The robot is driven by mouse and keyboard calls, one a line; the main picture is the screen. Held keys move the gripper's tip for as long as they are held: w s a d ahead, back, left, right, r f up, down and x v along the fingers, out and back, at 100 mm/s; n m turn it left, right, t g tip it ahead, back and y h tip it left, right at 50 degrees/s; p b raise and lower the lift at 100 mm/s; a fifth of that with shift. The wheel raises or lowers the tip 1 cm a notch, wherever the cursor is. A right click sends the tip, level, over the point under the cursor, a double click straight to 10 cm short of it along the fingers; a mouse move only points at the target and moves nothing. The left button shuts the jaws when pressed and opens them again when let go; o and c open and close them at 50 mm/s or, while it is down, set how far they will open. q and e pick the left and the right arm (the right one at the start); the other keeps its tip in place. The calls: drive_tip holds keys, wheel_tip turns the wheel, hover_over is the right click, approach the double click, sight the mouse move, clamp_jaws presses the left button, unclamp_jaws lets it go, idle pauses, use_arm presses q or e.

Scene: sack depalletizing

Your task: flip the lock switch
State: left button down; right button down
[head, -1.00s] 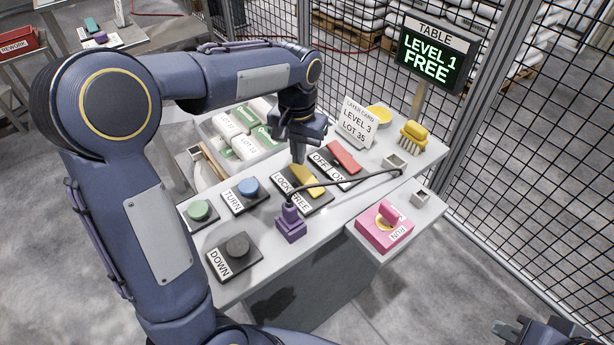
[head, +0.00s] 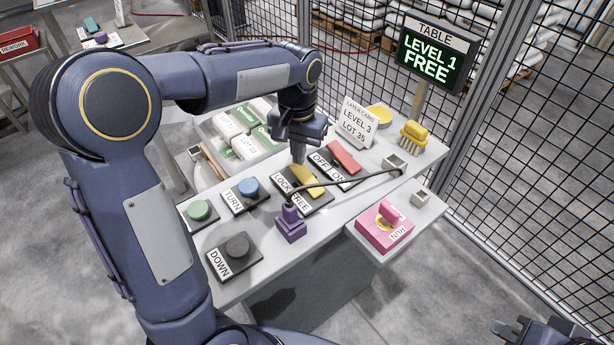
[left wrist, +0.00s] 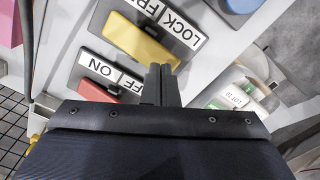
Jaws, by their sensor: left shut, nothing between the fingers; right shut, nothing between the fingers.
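The lock switch is a yellow rocker (head: 308,181) on a dark plate with a LOCK/FREE label, on the grey-white table. It also shows in the left wrist view (left wrist: 138,42). My left gripper (head: 298,162) is shut and empty, pointing down at the rocker's end nearest the LOCK word. In the left wrist view its closed fingertips (left wrist: 162,72) overlap the rocker's edge. I cannot tell whether they touch it. The display (head: 428,60) reads LEVEL 1 FREE. My right gripper (head: 507,328) is shut at the bottom right corner, away from the table.
A red OFF/ON switch (head: 343,158) sits just beyond the lock switch. Blue (head: 248,187), green (head: 199,210) and black (head: 237,247) buttons lie to the left. A purple connector (head: 291,224) with a dark cable stands in front.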

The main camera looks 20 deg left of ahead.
sight(299, 168)
use_arm(q)
drive_tip(key=shift+f+b, duration=0.75)
drive_tip(key=shift+f, duration=0.45)
idle(0.7)
wheel_tip(299, 168, up, 7)
drive_tip(key=p, duration=0.6)
drive_tip(key=shift+r+p, duration=0.15)
drive_tip(key=shift+p, duration=0.15)
idle(0.5)
